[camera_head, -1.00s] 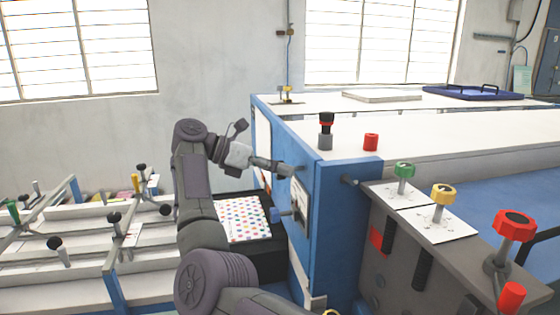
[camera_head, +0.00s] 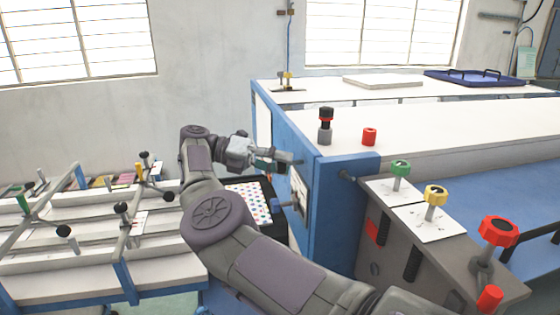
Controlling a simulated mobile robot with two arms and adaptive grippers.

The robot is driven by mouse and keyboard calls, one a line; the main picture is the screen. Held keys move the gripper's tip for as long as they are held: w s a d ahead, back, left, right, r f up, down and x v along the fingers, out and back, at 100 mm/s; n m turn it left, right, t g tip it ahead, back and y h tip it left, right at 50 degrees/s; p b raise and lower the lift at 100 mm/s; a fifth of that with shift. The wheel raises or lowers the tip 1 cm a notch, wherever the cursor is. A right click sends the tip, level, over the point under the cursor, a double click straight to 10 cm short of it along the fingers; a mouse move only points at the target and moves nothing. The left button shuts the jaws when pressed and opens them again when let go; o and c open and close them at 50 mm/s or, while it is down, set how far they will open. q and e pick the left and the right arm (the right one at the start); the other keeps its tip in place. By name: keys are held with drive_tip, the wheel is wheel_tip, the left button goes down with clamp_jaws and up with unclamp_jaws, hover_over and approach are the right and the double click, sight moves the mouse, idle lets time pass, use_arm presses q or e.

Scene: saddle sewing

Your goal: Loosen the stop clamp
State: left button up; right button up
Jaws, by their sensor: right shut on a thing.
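My right gripper (camera_head: 275,161) is at the left face of the blue machine frame (camera_head: 325,215), just above a small panel with a white face (camera_head: 298,190). Its fingers point right and are shut on a small part there, which the fingers mostly hide. I cannot tell for sure that this part is the stop clamp. A small blue block with a grey rod (camera_head: 282,205) sticks out below the gripper. Green (camera_head: 400,168), yellow (camera_head: 436,195) and red (camera_head: 498,231) knobs stand upright on the grey bracket at right. My left gripper is not in view.
A rack of rails (camera_head: 90,240) with several black-knobbed clamps stands at left. A dotted sheet (camera_head: 248,203) lies in a black tray below my gripper. A black-and-red knob (camera_head: 326,122) and a red cap (camera_head: 369,136) stand on the white table top (camera_head: 440,128).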

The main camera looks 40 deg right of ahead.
idle(0.5)
drive_tip(key=o, duration=1.2)
drive_tip(key=shift+c, duration=0.2)
